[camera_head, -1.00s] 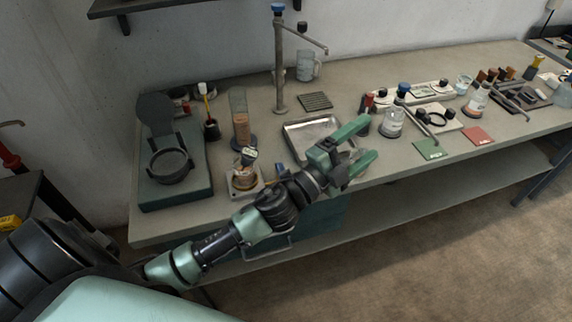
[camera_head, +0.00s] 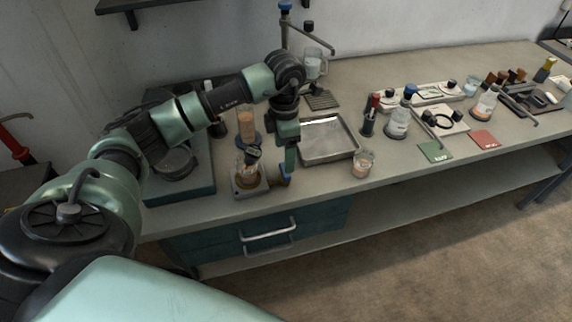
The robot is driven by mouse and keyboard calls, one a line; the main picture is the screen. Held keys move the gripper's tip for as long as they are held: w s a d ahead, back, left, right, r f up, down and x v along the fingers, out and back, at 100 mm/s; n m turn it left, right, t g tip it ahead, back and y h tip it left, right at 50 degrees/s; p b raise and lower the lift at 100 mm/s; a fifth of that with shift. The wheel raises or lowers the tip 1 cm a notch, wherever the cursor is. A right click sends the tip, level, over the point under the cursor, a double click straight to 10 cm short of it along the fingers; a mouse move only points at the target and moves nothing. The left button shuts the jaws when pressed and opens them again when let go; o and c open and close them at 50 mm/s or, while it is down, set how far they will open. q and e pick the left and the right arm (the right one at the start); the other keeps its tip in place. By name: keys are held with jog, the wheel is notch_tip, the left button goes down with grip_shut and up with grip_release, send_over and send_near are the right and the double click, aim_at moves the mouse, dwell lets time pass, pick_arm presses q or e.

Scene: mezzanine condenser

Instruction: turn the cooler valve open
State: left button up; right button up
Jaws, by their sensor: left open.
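My left gripper (camera_head: 289,153) points down over the near side of the bench, with its green fingers seen nearly edge-on. It is open, and I see nothing held in it. A small blue and brass fitting (camera_head: 286,180), which looks like the cooler valve, sits just below the fingertips. It is at the right side of a small pale block (camera_head: 238,188) that holds a round vessel (camera_head: 246,173). The fingers partly cover the fitting, so I cannot tell whether they touch it or how its handle is turned. My right gripper is out of view.
A metal tray (camera_head: 328,157) lies right of the gripper, with a small beaker (camera_head: 362,163) beside it. A tall tap (camera_head: 309,37) stands behind my arm. A teal instrument (camera_head: 180,190) is at left. Flasks and cards fill the right side.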

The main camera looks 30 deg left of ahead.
pick_arm(q)
notch_tip(320, 180, down, 5)
jog(key=shift+f+p, duration=0.15)
jog(key=shift+p, duration=0.6)
jog(key=shift+f, duration=0.6)
jog(key=shift+c, duration=0.3)
jog(key=c, duration=1.3)
